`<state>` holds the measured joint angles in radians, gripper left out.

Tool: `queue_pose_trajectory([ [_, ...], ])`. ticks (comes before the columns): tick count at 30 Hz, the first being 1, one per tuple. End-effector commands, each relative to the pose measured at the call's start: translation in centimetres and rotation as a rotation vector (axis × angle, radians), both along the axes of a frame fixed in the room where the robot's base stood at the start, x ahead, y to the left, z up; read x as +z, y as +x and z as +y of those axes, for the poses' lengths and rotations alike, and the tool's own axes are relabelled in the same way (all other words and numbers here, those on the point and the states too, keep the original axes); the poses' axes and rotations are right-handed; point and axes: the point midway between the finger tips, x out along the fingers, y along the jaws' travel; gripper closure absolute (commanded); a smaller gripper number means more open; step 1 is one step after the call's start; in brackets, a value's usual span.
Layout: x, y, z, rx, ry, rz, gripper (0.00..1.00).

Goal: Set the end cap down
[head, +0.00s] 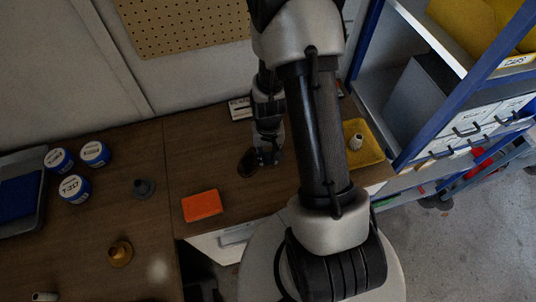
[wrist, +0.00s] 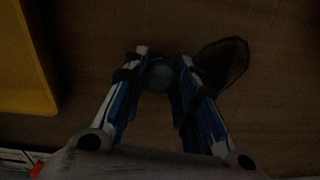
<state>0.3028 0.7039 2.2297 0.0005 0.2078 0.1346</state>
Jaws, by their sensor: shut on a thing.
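My gripper (head: 268,160) is low over the back of the brown table, left of the yellow tray. In the wrist view, my gripper (wrist: 160,75) has its two fingers on either side of a small round blue-grey piece, which looks like the end cap (wrist: 160,74). The gripper is shut on it. The view is dark, and I cannot tell whether the cap touches the table. A dark brown rounded thing (wrist: 224,62) lies just right of the fingers; in the head view it (head: 247,163) is left of the gripper.
A yellow tray (head: 372,155) holds a small cream piece (head: 356,142). An orange box (head: 202,206), a grey flanged piece (head: 143,188), a brass-coloured piece (head: 120,253) and white-and-blue jars (head: 74,188) stand leftward. A blue-framed shelf (head: 440,85) stands right.

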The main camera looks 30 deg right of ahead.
Motion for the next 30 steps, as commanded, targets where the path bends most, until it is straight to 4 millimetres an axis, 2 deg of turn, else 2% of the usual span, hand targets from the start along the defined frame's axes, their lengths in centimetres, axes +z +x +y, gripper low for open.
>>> queue_pose_trajectory([
  [5, 1.5, 0.1, 0.0, 0.000, -0.001, -0.002, 0.89],
  [8, 3.2, 0.1, 0.0, 0.000, -0.001, -0.004, 0.89],
  [11, 5.7, 0.1, 0.0, 0.000, -0.001, -0.005, 0.89],
  [18, 12.9, 0.1, 0.0, 0.000, -0.002, -0.007, 0.89],
  [24, 17.3, 0.1, 0.0, 0.000, -0.001, -0.005, 0.89],
  [27, 18.6, 0.1, 0.0, 0.000, -0.001, -0.003, 0.89],
  [30, 19.1, 0.2, 0.2, 0.010, -0.001, -0.002, 0.89],
])
